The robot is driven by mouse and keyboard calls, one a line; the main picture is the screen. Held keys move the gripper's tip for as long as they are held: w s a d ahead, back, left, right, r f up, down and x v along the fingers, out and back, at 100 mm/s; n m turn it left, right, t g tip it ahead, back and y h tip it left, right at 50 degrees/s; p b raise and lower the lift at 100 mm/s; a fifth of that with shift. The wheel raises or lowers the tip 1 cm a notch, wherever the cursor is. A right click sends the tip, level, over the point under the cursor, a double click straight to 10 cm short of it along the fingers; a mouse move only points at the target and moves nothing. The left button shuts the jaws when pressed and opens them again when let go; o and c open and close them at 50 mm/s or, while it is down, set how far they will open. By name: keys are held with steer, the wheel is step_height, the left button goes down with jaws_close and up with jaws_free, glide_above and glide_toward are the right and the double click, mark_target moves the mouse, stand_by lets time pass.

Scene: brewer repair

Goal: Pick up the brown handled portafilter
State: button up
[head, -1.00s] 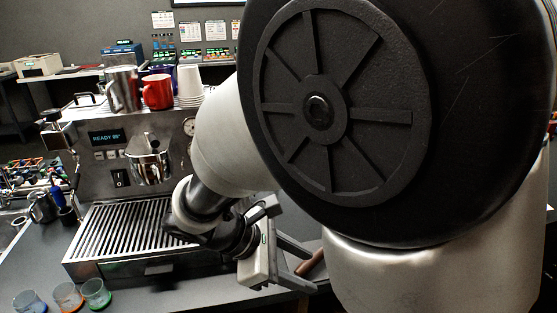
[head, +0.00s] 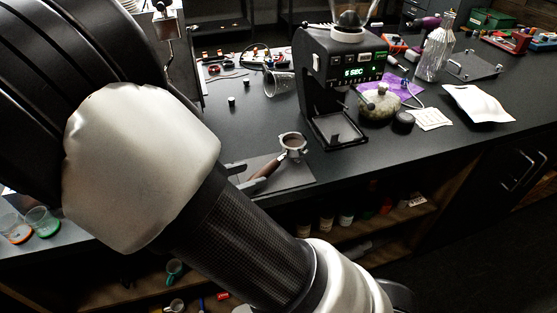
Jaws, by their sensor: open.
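The portafilter (head: 292,147) lies on a dark mat at the counter's front edge, in the middle of the head view. Its round metal basket points away to the upper right. Its brown handle (head: 267,169) slopes down to the lower left. My gripper (head: 243,176) is mostly hidden behind my arm; its fingers show beside the handle's near end. The jaws are open. I cannot tell whether the handle lies between the fingers or whether they touch it.
A grinder (head: 340,80) with a lit display stands just right of the portafilter. A glass jar (head: 379,104), a black cap (head: 403,122) and a white cloth (head: 478,103) lie further right. Glass cups (head: 42,221) stand at the left. Open shelves (head: 350,225) lie below the counter.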

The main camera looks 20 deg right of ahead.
mark_target(265, 168)
steer(key=b+x, duration=0.1)
steer(key=x, duration=0.8)
steer(key=shift+w+r, duration=0.1)
steer(key=shift+w, duration=0.1)
steer(key=shift+c, duration=0.3)
jaws_close()
